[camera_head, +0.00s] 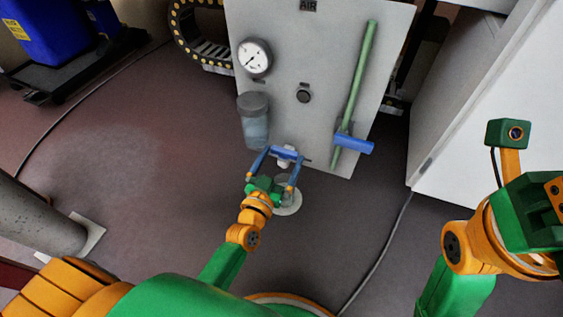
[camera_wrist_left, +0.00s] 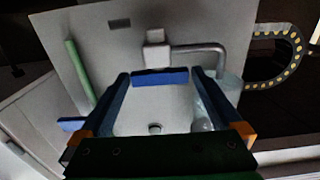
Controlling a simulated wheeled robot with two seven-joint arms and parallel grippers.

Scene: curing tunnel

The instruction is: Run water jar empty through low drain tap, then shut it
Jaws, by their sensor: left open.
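The water jar (camera_head: 256,127), clear with a grey lid, hangs on the grey panel with bluish water in its lower part. It also shows in the wrist view (camera_wrist_left: 228,88), partly behind a finger. The low drain tap is a white block (camera_wrist_left: 156,52) with a blue lever (camera_wrist_left: 160,78), joined to the jar by a bent grey pipe (camera_wrist_left: 200,49). The lever lies crosswise in the head view (camera_head: 285,153). My left gripper (camera_head: 279,160) is open, its blue fingers on either side of the lever with gaps. Contact is not visible.
The panel (camera_head: 330,60) also carries a gauge (camera_head: 254,57), a black knob (camera_head: 304,96) and a green pipe (camera_head: 360,75) with a second blue lever (camera_head: 354,144). A pale round piece (camera_head: 290,203) sits below the tap, partly hidden by my gripper. A white cabinet (camera_head: 480,110) stands right.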

